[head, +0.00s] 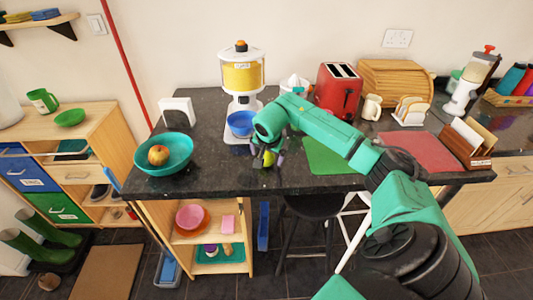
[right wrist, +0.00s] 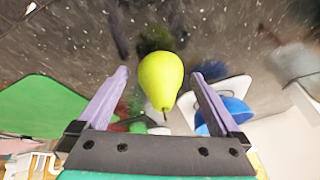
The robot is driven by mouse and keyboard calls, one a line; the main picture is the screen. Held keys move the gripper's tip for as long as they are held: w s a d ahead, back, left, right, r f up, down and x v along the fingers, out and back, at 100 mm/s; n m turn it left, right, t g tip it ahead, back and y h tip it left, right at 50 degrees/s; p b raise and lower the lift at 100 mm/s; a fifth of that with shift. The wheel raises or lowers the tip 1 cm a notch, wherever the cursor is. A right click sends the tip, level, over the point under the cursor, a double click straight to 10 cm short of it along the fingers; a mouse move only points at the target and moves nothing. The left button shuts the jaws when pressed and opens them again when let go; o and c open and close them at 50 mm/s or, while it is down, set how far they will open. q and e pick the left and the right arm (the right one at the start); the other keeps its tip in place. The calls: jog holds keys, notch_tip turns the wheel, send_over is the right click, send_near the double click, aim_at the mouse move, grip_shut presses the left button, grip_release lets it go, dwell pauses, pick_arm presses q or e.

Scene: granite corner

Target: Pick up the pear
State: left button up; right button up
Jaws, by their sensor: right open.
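The yellow-green pear (right wrist: 161,80) stands out in the right wrist view, between the two purple fingers of my right gripper (right wrist: 160,85). The fingers are spread, with a gap on each side of the pear. In the head view the pear (head: 268,158) shows only in part, near the front edge of the dark granite counter (head: 215,150). My right gripper (head: 267,158) comes down over it from above and hides some of it. My left gripper is in neither view.
A teal bowl (head: 150,165) with an apple (head: 158,155) stands to the left. Behind are a cereal dispenser (head: 241,75) with a blue bowl (head: 240,123) and a red toaster (head: 338,91). A green mat (head: 325,158) lies to the right. Counter between teal bowl and gripper is clear.

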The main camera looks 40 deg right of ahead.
jog(key=shift+w+f, duration=0.1)
jog(key=shift+f, duration=0.2)
jog(key=shift+c, duration=0.6)
jog(key=c, duration=1)
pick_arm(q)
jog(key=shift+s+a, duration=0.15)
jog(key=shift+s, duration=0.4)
pick_arm(e)
jog(key=c, duration=0.4)
jog(key=shift+o, duration=0.2)
jog(key=shift+r, duration=0.15)
